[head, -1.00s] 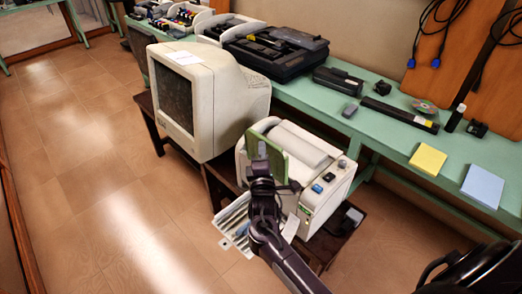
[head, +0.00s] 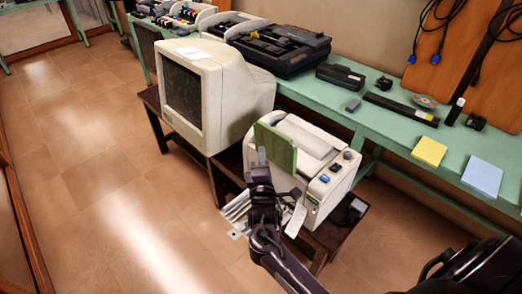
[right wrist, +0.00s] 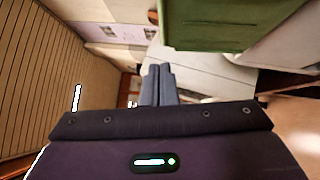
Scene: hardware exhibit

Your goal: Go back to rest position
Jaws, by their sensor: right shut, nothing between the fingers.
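My right gripper (head: 262,160) shows in the head view, in front of the white printer (head: 330,185). In the right wrist view its two fingers (right wrist: 158,82) lie together, shut with nothing between them. A green panel (head: 275,147) stands upright at the printer's near left side, close beyond the fingertips; it also shows in the right wrist view (right wrist: 215,22). I cannot tell whether the fingers touch it. My left gripper is not in view.
An old beige monitor (head: 195,95) stands on a low dark table left of the printer. A green bench (head: 385,125) behind holds a black device (head: 278,48), a yellow pad (head: 429,151) and a blue pad (head: 482,175). The floor (head: 95,200) at left is clear.

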